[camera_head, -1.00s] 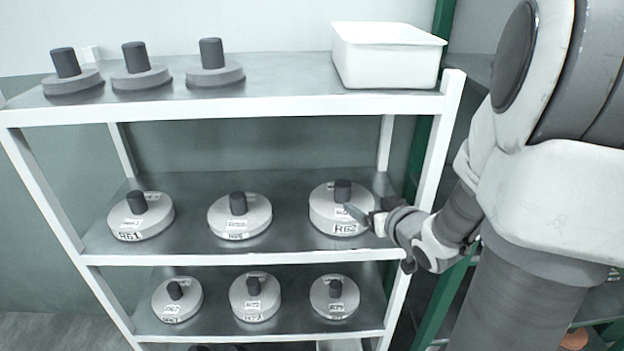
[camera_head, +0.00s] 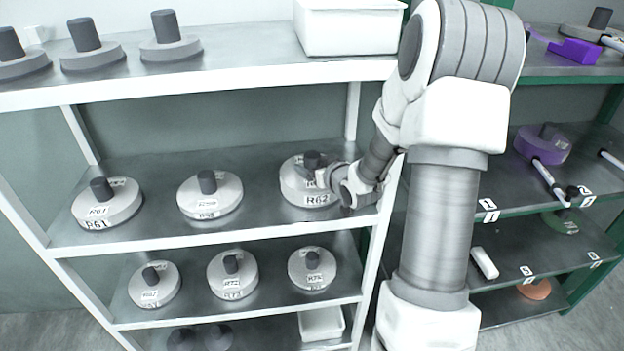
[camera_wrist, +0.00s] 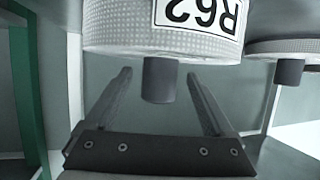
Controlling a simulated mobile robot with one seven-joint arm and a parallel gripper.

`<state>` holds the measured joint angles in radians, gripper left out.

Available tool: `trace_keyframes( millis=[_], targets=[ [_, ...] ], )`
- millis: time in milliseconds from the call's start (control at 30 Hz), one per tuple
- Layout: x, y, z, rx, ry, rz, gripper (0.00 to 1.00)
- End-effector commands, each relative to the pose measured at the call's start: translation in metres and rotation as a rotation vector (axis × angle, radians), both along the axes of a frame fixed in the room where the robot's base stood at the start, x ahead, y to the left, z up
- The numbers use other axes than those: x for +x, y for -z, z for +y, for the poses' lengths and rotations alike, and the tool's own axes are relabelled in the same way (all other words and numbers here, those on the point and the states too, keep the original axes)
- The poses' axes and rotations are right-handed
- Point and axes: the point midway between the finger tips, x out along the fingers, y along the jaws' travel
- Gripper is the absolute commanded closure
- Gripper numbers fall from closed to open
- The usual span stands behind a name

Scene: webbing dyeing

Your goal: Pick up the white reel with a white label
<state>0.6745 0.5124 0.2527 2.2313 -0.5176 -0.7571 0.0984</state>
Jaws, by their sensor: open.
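A white reel labelled R62 (camera_head: 302,186) sits on the middle shelf at the right, with a white label on its side and a dark knob on top. In the wrist view the reel (camera_wrist: 120,35) and its label appear upside down. My gripper (camera_head: 322,178) is at this reel's knob in the head view. In the wrist view my gripper (camera_wrist: 158,76) is open, with one finger on each side of the dark knob and gaps showing between. Another labelled white reel (camera_head: 210,200) stands left of it, and the R61 reel (camera_head: 108,212) farther left.
The lower shelf holds several labelled white reels (camera_head: 232,285). Grey reels (camera_head: 170,48) and a white bin (camera_head: 348,28) are on the top shelf. A green-framed rack at right holds a purple reel (camera_head: 543,148). A white shelf post (camera_head: 385,220) stands close to my arm.

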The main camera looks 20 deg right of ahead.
Motion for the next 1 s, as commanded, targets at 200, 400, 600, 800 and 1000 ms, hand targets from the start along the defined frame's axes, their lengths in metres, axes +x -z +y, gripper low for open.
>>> trace_keyframes(
  millis=[200, 400, 600, 800, 1000],
  targets=[
    [0.02, 0.008, 0.0, -0.001, 0.0, 0.0, 0.12],
    [0.02, 0.009, 0.0, -0.001, 0.0, 0.0, 0.12],
    [0.02, 0.008, -0.001, -0.001, 0.0, 0.0, 0.43],
    [0.02, 0.008, -0.001, -0.001, 0.0, 0.0, 0.79],
    [0.02, 0.008, -0.001, -0.001, 0.0, 0.0, 1.0]
  ],
)
